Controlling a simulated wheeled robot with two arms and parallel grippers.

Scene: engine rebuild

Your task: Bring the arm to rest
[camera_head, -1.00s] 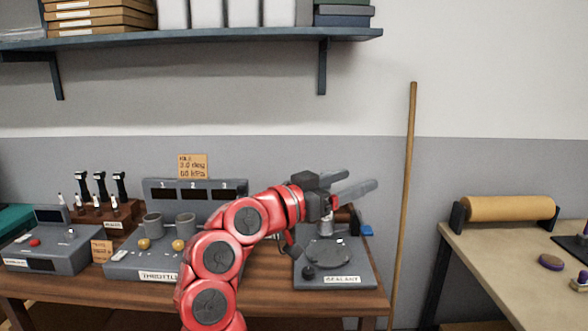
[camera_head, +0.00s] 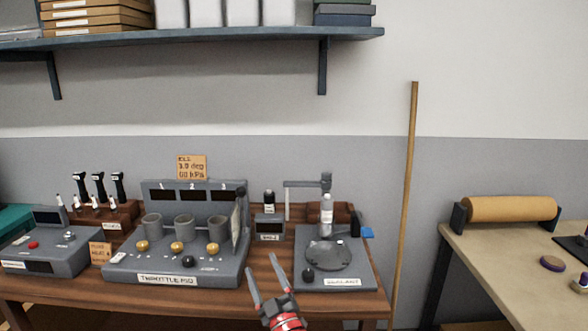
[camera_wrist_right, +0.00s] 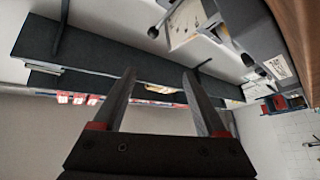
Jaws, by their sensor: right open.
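My right gripper (camera_head: 264,277) shows at the bottom middle of the head view, in front of the workbench's front edge. Its two grey fingers point up and are spread apart with nothing between them. In the right wrist view the same gripper (camera_wrist_right: 160,85) has its fingers apart and empty, with a shelf and wall behind. Only the red wrist end of my right arm (camera_head: 287,322) is in the head view; the rest is out of frame. My left gripper is not in view.
The wooden workbench (camera_head: 262,268) carries the throttle rig (camera_head: 165,279), the sealant station (camera_head: 345,270) and a small grey box (camera_head: 270,228). A wooden pole (camera_head: 405,190) leans on the wall. A second table (camera_head: 500,255) with a brown roll (camera_head: 510,208) stands at the right.

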